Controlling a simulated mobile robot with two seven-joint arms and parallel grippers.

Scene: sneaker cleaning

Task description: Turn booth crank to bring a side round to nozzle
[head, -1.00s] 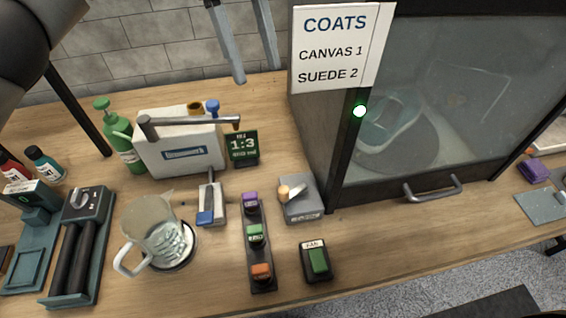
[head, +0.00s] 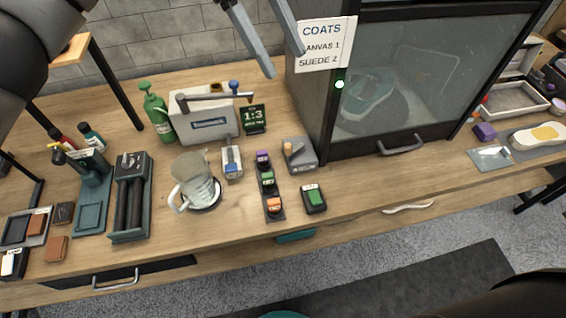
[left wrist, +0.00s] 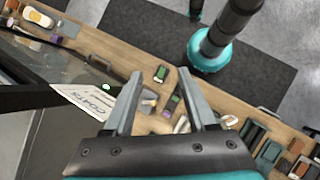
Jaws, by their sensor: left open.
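The booth (head: 440,65) is a dark-framed cabinet with a glazed, closed front and a bar handle (head: 401,146). Through the hazy glass a teal sneaker (head: 369,98) shows, apparently on a round dark base. A small grey block with a light lever and a tan knob (head: 290,149), which looks like the crank, stands on the bench at the booth's left side. My left gripper (head: 286,63) is open and empty, above the bench near the booth's left front edge. Its fingers also show in the left wrist view (left wrist: 159,75). My right gripper is not in view.
A COATS sign (head: 325,45) hangs on the booth corner. The bench strip before the booth is mostly clear.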

